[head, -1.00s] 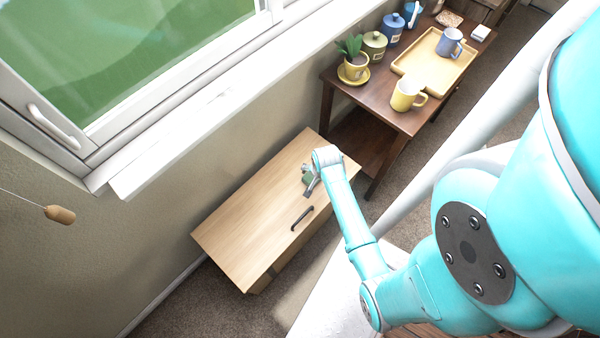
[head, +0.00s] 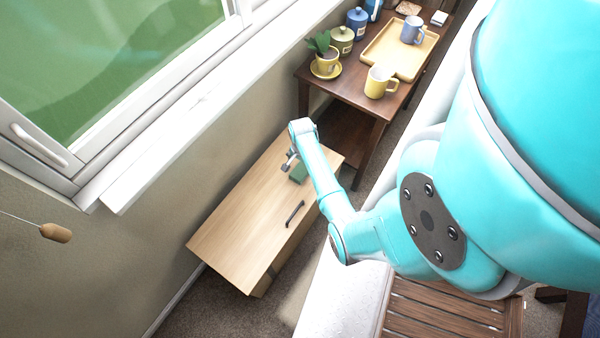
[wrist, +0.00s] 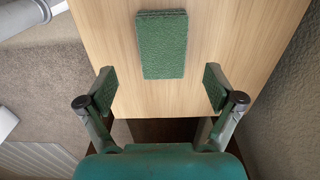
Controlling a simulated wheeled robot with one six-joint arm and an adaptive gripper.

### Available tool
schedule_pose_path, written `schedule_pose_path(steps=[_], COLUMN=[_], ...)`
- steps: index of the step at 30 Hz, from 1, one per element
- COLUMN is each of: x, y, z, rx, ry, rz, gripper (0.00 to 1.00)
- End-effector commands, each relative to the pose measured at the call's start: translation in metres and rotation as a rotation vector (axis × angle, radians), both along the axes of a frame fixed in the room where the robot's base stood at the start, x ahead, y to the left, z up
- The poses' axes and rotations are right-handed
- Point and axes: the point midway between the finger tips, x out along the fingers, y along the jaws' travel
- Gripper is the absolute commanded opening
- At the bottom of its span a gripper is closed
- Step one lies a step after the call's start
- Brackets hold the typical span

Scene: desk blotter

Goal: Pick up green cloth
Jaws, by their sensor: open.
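The green cloth (wrist: 162,45) is a flat, textured rectangle lying on a light wood top (head: 235,217). It shows near the top middle of the wrist view. In the head view the cloth (head: 299,172) is partly hidden by my arm. My gripper (wrist: 160,88) is open and empty, with its two fingers spread apart in the wrist view. The cloth lies beyond the fingertips, roughly centred between them, with no visible contact. In the head view my gripper (head: 288,163) is small, close beside the cloth.
A dark handle (head: 295,213) is on the light wood unit. Behind it stands a dark wood table (head: 342,103) with a yellow mug (head: 379,83), a blue mug (head: 412,30) on a tray (head: 385,55), a potted plant (head: 325,55) and jars. A wall and window run along the left.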

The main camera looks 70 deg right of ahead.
Motion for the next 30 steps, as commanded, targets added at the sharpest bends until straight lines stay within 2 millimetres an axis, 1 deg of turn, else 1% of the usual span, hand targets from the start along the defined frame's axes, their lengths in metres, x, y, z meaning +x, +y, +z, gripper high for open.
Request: schedule_pose_path(steps=[12, 15, 22, 23, 24, 26, 27, 28, 29, 30], x=[0.004, 0.004, 0.004, 0.004, 0.004, 0.004, 0.004, 0.004, 0.004, 0.004], y=[0.0, 0.0, 0.0, 0.0, 0.0, 0.0, 0.0, 0.0, 0.0, 0.0], z=[-0.046, -0.051, -0.051, -0.051, -0.051, -0.051, -0.051, -0.051, -0.051, -0.051], rx=[0.001, 0.001, 0.0, 0.0, 0.0, 0.0, 0.0, 0.0, 0.0, 0.0], ry=[0.001, 0.001, 0.0, 0.0, 0.0, 0.0, 0.0, 0.0, 0.0, 0.0], rz=[0.0, 0.0, 0.001, 0.001, 0.001, 0.001, 0.001, 0.001, 0.001, 0.001], gripper=[0.92, 0.92, 0.92, 0.87, 0.77, 0.62, 0.52, 0.44, 0.38, 0.38])
